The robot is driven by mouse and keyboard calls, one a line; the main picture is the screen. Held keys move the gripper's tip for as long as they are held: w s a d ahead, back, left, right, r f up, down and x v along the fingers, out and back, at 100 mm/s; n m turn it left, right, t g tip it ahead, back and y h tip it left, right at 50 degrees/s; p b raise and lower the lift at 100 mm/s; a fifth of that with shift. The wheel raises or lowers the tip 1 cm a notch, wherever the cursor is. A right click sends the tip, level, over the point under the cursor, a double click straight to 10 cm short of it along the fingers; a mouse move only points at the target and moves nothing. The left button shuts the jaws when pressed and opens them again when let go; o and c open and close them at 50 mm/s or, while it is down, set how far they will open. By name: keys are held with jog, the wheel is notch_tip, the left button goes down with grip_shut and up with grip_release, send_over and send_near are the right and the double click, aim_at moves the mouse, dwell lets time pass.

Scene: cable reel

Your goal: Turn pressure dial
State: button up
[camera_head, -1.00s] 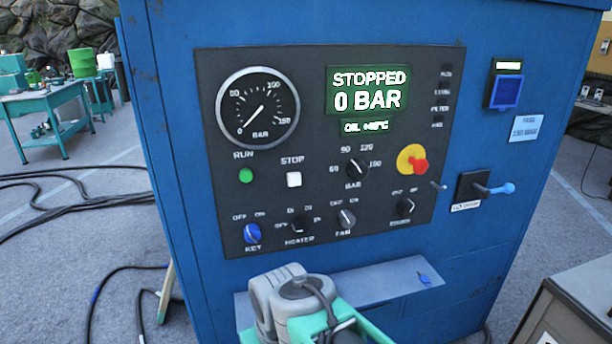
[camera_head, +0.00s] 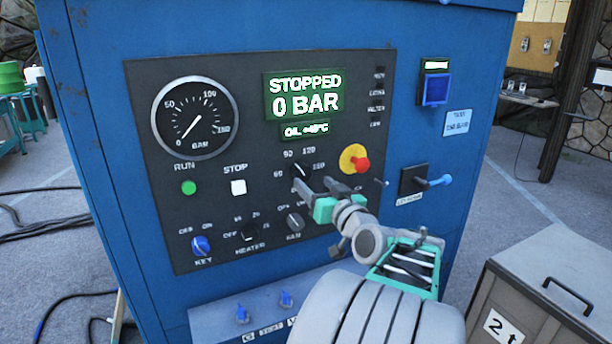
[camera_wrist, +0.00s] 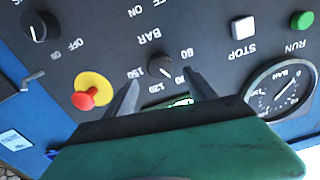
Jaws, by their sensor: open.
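The pressure dial (camera_head: 300,171) is a small black knob marked BAR on the dark control panel, with numbers around it. In the wrist view, upside down, the dial (camera_wrist: 163,65) shows between my two fingers. My gripper (camera_head: 316,184) is open, its fingertips close to the panel just in front of and right of the dial in the head view. In the wrist view the gripper (camera_wrist: 160,84) has one finger on each side of the dial. I cannot tell whether the fingers touch it. The display (camera_head: 304,95) reads STOPPED, 0 BAR.
A red emergency knob on a yellow disc (camera_head: 354,159) sits close to the right of my fingers. The fan knob (camera_head: 294,221) is below. The STOP button (camera_head: 238,187) and pressure gauge (camera_head: 195,118) are left.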

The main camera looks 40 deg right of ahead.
aim_at(305, 175)
jog(key=p+x, duration=0.1)
jog(key=x, duration=0.4)
jog(key=shift+w, duration=0.35)
jog(key=c, duration=1.4)
